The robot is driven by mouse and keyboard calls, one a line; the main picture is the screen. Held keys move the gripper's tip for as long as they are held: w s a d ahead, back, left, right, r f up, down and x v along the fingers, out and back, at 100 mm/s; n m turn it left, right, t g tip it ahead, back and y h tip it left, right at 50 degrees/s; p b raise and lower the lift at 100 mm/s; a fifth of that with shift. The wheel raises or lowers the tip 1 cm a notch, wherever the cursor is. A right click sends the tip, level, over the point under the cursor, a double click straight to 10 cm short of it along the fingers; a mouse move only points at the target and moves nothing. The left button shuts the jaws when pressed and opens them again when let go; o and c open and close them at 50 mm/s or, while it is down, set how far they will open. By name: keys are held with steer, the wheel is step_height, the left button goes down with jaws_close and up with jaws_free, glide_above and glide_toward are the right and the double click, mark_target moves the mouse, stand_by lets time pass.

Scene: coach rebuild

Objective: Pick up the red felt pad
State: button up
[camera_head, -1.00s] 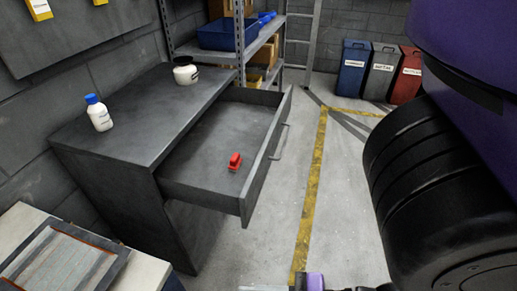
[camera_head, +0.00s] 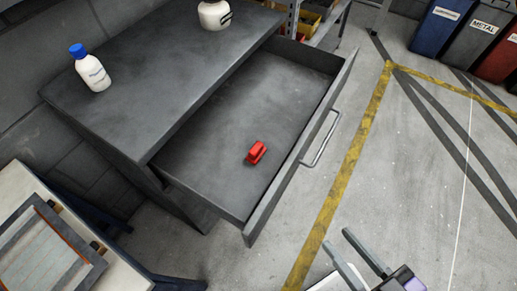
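A small red item (camera_head: 256,152), which looks like the red felt pad, lies on the floor of the open drawer (camera_head: 225,150), near its front right part. My gripper (camera_head: 340,240) is at the bottom of the view, outside the drawer and to its right, above the concrete floor. Its two grey fingers are apart with nothing visible between them. It is well clear of the red item.
The drawer front has a metal handle (camera_head: 322,140). A white bottle with a blue cap (camera_head: 91,70) and a white jar (camera_head: 214,14) stand on the grey cabinet top (camera_head: 150,75). A framed panel lies on a bench (camera_head: 40,195) at lower left. Bins (camera_head: 480,40) stand at upper right.

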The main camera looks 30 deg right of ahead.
stand_by(0.4)
steer(key=o, duration=0.4)
steer(key=shift+r, duration=0.15)
steer(key=shift+c, duration=0.2)
steer(key=shift+o, duration=1.1)
steer(key=w+r+t+p, duration=0.1)
steer(key=w+r+p, duration=0.1)
steer(key=w+r, duration=0.2)
steer(key=shift+w+t+h, duration=0.3)
steer(key=shift+w+t, duration=0.1)
steer(key=shift+w, duration=0.1)
steer(key=w+a+f+m+g+p, duration=0.15)
steer(key=w+p, duration=0.25)
steer(key=w, duration=0.9)
steer(key=w+f+m+g+y+p, duration=0.1)
steer(key=w+m+g+p, duration=0.2)
steer(key=w, duration=0.9)
steer(key=w+a+f+m+g+p, duration=0.15)
steer(key=w+p, duration=0.25)
steer(key=w, duration=0.9)
steer(key=m+g+p, duration=0.1)
steer(key=m+g, duration=0.5)
steer(key=g, duration=0.5)
glide_above(256, 147)
step_height(256, 147, down, 6)
steer(key=shift+s+d+f, duration=0.1)
steer(key=shift+s+f, duration=0.05)
steer(key=shift+f+p, duration=0.45)
steer(key=shift+f, duration=3.4)
